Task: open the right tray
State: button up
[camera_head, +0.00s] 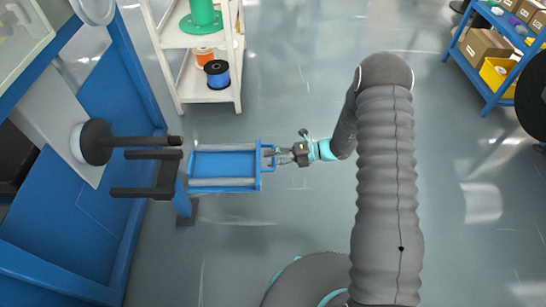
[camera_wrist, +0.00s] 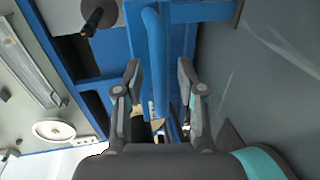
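The blue tray (camera_head: 222,166), with pale bars along its two long sides, projects right from the blue machine in the head view. My gripper (camera_head: 273,155) is at the tray's outer right end, by its handle. In the wrist view, my gripper (camera_wrist: 160,80) has its two dark fingers apart, one on each side of the round blue handle bar (camera_wrist: 156,50). Gaps show between the bar and both fingers, so it looks open and not clamped. The exact depth of the bar between the fingers is hard to tell.
The blue machine (camera_head: 108,215) stands at left, with a dark spool holder (camera_head: 95,142) and dark prongs (camera_head: 140,192) beside the tray. A white shelf (camera_head: 208,95) with spools stands behind. A blue shelf (camera_head: 496,99) with boxes is at far right. Floor around the tray is clear.

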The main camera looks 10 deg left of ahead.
jog(key=v, duration=1.2)
dwell(0.3)
jog(key=s+d+f+n+g+h, duration=0.25)
jog(key=s+n, duration=0.35)
jog(key=n, duration=0.4)
jog(key=s+d+r+n+h, duration=0.3)
jog(key=s+r+n+h, duration=0.2)
jog(key=n, duration=0.4)
jog(key=s+d+r+n+t+h, duration=0.1)
jog(key=s+r+n+t+h, duration=0.1)
jog(key=s+r+n, duration=0.3)
jog(key=s+d+r+n+t+h, duration=0.2)
jog(key=s+r+n+t+h, duration=0.1)
jog(key=r, duration=1.1)
jog(key=s+d+r+n+t+h, duration=0.2)
jog(key=s+r+n+t, duration=0.3)
jog(key=r, duration=0.5)
jog(key=shift+s+n+h, duration=0.45)
jog(key=shift+s+n, duration=0.7)
jog(key=shift+n, duration=0.05)
jog(key=shift+r, duration=0.1)
